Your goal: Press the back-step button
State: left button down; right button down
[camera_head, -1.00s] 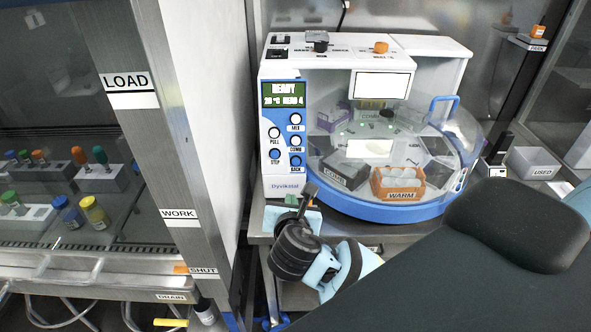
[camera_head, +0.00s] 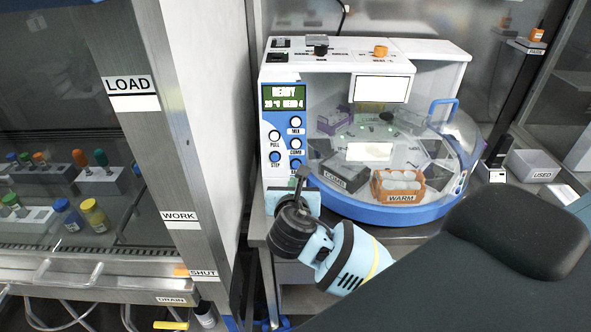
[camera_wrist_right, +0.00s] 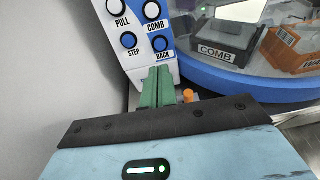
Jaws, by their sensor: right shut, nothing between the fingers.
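The back-step button (camera_wrist_right: 161,44) is a round blue button above the BACK label, low on the white and blue panel of the Dysikstal machine (camera_head: 430,48). In the head view the button (camera_head: 296,165) shows just above my right gripper's fingertips. My right gripper (camera_head: 300,174) is shut and empty, its fingers pointing up at the panel. In the wrist view its green fingers (camera_wrist_right: 159,70) end just below the BACK label. I cannot tell whether they touch the panel. In the head view the fingers hide part of the label. My left gripper is not in view.
The STEP button (camera_wrist_right: 128,40) is left of the back button, with COMB (camera_head: 296,144) above. The clear dome (camera_head: 455,130) covers COMB and WARM racks at right. A grey cabinet post (camera_head: 180,200) stands left. My dark arm link fills the lower right.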

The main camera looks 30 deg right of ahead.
aim_at(296, 165)
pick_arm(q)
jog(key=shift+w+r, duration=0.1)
pick_arm(e)
jog(key=x, duration=0.9)
jog(key=shift+w+d+f, duration=0.1)
jog(key=shift+w+d, duration=0.05)
jog(key=shift+w, duration=0.2)
